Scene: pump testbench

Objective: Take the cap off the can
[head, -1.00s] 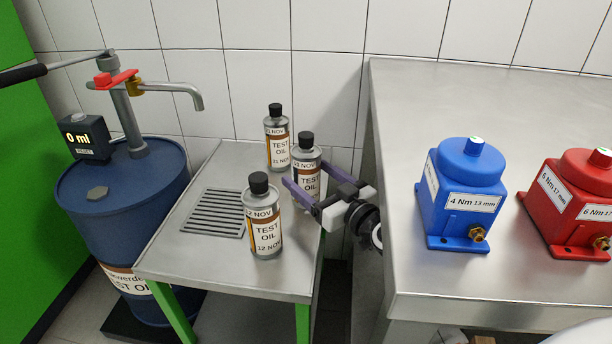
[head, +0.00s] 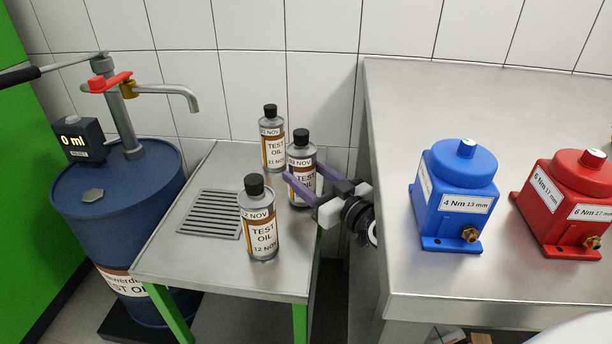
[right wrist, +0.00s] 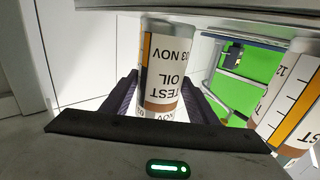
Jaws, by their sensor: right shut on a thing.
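Three silver test oil cans with black caps stand on the small steel table. The middle can (head: 302,160), labelled 03 NOV, stands upright with its black cap (head: 302,136) on. My right gripper (head: 303,174) reaches in from the right and is shut on this can's body, below the cap. In the right wrist view the can (right wrist: 160,65) sits between the two dark fingers (right wrist: 160,88); its cap is out of that view. The front can (head: 262,228) and the back can (head: 272,148) also wear caps. My left gripper is not in view.
The front can stands close by on the left, the back can just behind. A steel bench (head: 400,100) rises right of the small table (head: 165,262), with a blue pump (head: 455,195) and a red pump (head: 570,205). A blue drum (head: 95,215) with a spout stands left.

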